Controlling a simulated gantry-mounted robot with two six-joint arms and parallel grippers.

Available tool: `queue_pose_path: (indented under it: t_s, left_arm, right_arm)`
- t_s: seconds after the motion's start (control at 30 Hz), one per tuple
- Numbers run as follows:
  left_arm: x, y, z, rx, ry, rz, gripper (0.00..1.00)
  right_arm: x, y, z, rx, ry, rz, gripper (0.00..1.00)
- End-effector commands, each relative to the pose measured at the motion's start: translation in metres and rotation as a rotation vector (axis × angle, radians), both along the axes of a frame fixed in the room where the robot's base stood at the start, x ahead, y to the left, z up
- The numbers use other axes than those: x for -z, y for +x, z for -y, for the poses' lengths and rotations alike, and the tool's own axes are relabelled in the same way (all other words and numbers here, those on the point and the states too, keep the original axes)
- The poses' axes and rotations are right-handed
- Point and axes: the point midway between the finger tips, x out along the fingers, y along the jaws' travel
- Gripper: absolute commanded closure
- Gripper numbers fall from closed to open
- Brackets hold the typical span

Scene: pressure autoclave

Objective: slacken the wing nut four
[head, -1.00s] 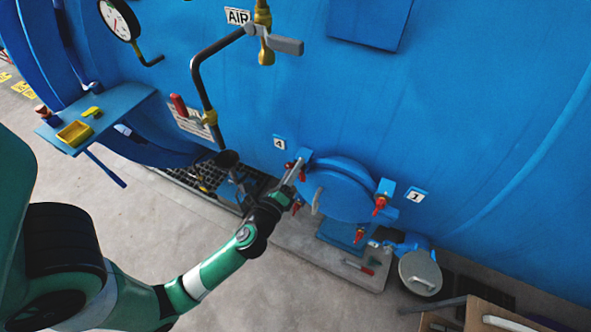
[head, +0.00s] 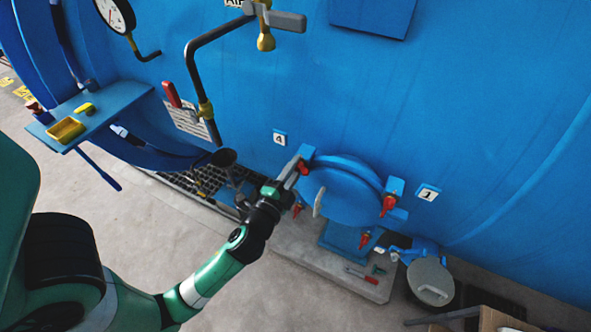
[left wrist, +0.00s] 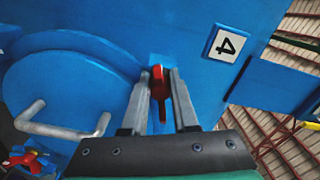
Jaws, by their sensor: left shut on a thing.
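The red wing nut four (left wrist: 158,82) sits at the edge of the round blue hatch (left wrist: 65,85), beside the white plate marked 4 (left wrist: 227,44). My left gripper (left wrist: 160,90) is shut on this wing nut, one finger on each side of it. In the head view my left gripper (head: 298,163) is at the upper left of the hatch (head: 345,190), below the 4 plate (head: 280,138), and largely covers the nut. Other red wing nuts show at the hatch's right (head: 388,205), lower right (head: 365,241) and lower left (head: 296,210). My right gripper is not in view.
A black funnel (head: 223,158) under a bent pipe (head: 195,70) stands left of my left gripper. A blue shelf (head: 95,118) holds a yellow tray. A grey round lid (head: 430,280) and a red-handled tool (head: 362,276) lie lower right.

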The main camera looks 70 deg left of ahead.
Motion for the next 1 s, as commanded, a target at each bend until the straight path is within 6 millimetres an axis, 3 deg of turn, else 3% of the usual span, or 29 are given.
queue_pose_path:
  t_s: [0.5, 1.0]
  left_arm:
    - [0.005, 0.001, 0.001, 0.001, -0.344, 0.32, 1.0]
    - [0.004, 0.002, 0.002, 0.001, -0.517, 0.478, 1.0]
  right_arm:
    - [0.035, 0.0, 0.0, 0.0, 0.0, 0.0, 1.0]
    - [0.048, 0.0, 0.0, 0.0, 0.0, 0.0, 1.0]
